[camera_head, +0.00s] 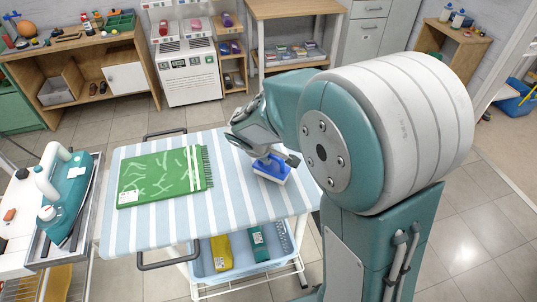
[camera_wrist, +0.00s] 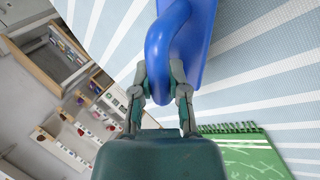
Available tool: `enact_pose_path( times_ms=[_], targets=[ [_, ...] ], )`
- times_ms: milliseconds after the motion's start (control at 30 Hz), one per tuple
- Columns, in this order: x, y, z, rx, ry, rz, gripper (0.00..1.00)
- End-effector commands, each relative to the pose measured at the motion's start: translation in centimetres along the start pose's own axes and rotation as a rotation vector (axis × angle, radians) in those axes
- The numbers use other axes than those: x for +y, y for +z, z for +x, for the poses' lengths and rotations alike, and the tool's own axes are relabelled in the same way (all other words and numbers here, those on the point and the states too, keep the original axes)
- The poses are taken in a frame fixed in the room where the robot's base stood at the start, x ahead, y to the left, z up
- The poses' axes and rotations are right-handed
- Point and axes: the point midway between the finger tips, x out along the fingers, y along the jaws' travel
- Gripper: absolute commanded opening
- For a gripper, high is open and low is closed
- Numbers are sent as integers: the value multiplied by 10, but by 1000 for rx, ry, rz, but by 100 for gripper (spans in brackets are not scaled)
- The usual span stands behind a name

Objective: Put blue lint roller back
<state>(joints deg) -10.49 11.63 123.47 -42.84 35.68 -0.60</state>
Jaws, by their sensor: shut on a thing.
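My gripper (camera_head: 268,158) is over the right part of the striped ironing table (camera_head: 240,205). It is shut on the curved blue handle of a blue thing (camera_head: 272,172), which I take to be the blue lint roller. In the wrist view my gripper (camera_wrist: 160,78) has one finger on each side of the handle of the blue lint roller (camera_wrist: 176,40). Its flat blue body extends beyond the handle, with a pale edge in the head view. I cannot tell whether it touches the table. No roller is distinguishable.
A green fringed cloth (camera_head: 160,178) lies left on the table. A teal iron (camera_head: 65,205) stands on a side unit at far left. A white cabinet (camera_head: 190,75) and wooden shelves (camera_head: 298,12) stand behind, across open floor.

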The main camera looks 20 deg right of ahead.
Motion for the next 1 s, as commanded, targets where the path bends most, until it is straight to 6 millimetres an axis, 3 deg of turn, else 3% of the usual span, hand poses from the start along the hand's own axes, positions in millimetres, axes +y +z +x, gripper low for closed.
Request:
enact_pose_path(
  times_ms=[33,100,533,1000],
  targets=[
    [0,0,0,-1,0,-1,33],
    [0,0,0,-1,0,-1,54],
    [1,0,-6,0,1,1,54],
    [1,-1,-96,4,1,0,54]
  ],
)
